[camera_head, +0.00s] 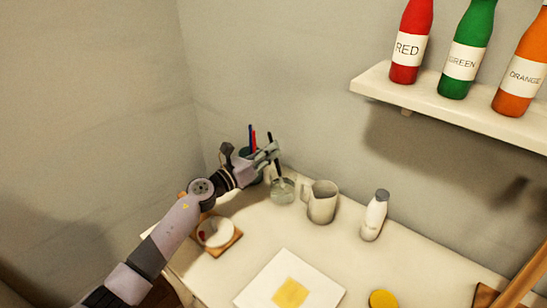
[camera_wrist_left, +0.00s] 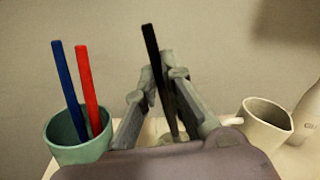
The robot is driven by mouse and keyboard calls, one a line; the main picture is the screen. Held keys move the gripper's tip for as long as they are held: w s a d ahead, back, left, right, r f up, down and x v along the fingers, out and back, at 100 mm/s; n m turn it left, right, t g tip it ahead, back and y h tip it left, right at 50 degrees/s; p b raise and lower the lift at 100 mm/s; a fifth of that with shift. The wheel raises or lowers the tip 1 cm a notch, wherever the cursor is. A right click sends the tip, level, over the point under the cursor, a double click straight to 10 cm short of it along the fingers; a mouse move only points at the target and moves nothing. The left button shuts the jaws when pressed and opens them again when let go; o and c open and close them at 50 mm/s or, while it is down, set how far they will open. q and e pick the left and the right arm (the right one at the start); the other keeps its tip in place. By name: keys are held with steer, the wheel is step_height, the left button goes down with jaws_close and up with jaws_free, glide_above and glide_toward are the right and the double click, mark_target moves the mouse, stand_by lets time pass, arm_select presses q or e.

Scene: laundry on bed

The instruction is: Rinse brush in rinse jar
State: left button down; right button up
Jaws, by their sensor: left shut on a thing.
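My left gripper (camera_head: 274,153) is shut on a black-handled brush (camera_wrist_left: 160,75), and its fingers show on either side of the handle in the left wrist view (camera_wrist_left: 163,92). The brush is nearly upright, with its top leaning slightly left. In the head view the brush's lower part (camera_head: 280,181) reaches down to the clear glass rinse jar (camera_head: 283,195) on the table, at or inside its mouth. I cannot tell how deep the tip is. In the left wrist view the gripper mostly hides the jar. My right gripper is not in view.
A green cup (camera_wrist_left: 75,145) with a blue and a red brush stands left of the gripper. A pitcher (camera_head: 322,203) and white bottle (camera_head: 374,215) stand right of the jar. A white dish (camera_head: 215,232), paper (camera_head: 259,286) and yellow disc (camera_head: 383,300) lie nearer.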

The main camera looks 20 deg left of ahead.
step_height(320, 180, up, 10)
steer(key=p, duration=1)
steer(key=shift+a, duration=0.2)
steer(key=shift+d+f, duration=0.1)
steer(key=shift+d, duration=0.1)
stand_by(0.6)
stand_by(1.0)
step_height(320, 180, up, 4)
steer(key=p, duration=0.3)
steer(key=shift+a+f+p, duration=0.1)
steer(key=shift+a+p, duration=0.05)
steer(key=shift+p, duration=0.15)
stand_by(0.4)
